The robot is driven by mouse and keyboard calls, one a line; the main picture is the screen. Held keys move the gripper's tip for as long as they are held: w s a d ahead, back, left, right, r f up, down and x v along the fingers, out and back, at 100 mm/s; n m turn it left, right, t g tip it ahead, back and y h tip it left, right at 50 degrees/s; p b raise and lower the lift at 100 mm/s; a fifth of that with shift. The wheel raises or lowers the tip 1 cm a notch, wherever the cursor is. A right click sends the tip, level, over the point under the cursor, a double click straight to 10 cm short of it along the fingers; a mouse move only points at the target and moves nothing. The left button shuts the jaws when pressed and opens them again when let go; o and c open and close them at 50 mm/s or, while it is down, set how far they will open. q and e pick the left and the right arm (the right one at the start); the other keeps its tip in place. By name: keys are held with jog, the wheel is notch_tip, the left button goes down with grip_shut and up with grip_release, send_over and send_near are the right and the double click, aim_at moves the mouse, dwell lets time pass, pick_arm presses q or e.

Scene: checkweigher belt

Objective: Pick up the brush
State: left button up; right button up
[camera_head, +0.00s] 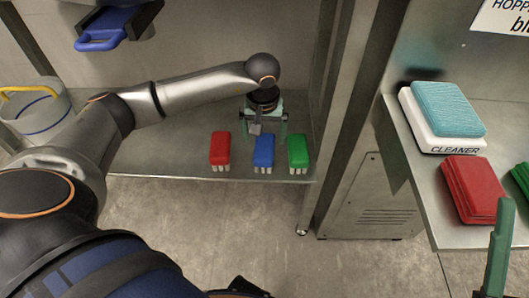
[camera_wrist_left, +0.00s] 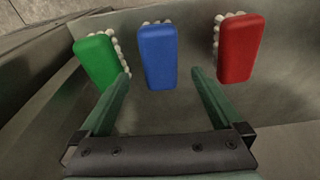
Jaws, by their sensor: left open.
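Three brushes with pale bristles lie in a row on the metal shelf: a red brush (camera_head: 220,148), a blue brush (camera_head: 264,150) and a green brush (camera_head: 298,150). My left gripper (camera_head: 265,128) is open and empty just behind the blue brush in the head view. In the left wrist view, the blue brush (camera_wrist_left: 158,55) lies ahead between the spread fingertips, the green brush (camera_wrist_left: 97,60) at left, the red brush (camera_wrist_left: 240,48) at right. I cannot tell whether a finger touches any brush. Part of my right gripper (camera_head: 497,255) shows at the lower right; its opening is not visible.
The shelf (camera_head: 175,160) has free room left of the brushes; a metal post stands to their right. A side table (camera_head: 410,120) holds a teal pad (camera_head: 448,108) on a white "CLEANER" block (camera_head: 420,125) and a red pad (camera_head: 472,185). A bucket (camera_head: 35,115) stands at left.

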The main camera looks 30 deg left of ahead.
aim_at(264, 146)
pick_arm(q)
jog(key=f, duration=0.2)
jog(key=f+b, duration=0.1)
jog(key=f, duration=0.3)
jog(key=shift+w+a+f, duration=0.15)
jog(key=shift+w+a, duration=0.1)
jog(key=shift+w, duration=0.15)
pick_arm(e)
jog(key=shift+w+f, duration=0.1)
jog(key=shift+f, duration=0.85)
pick_arm(q)
jog(key=shift+c, duration=0.2)
jog(key=c, duration=1.4)
notch_tip(264, 146, up, 10)
jog(key=shift+f+p, duration=0.25)
jog(key=shift+p, duration=0.8)
jog(key=shift+c, duration=0.2)
jog(key=shift+r, duration=0.35)
jog(key=o, duration=0.9)
jog(key=c, duration=0.6)
pick_arm(e)
jog(key=shift+w+d+r+m+h, duration=0.1)
jog(key=shift+w+r+m+h, duration=0.5)
jog(key=shift+r+h, duration=0.1)
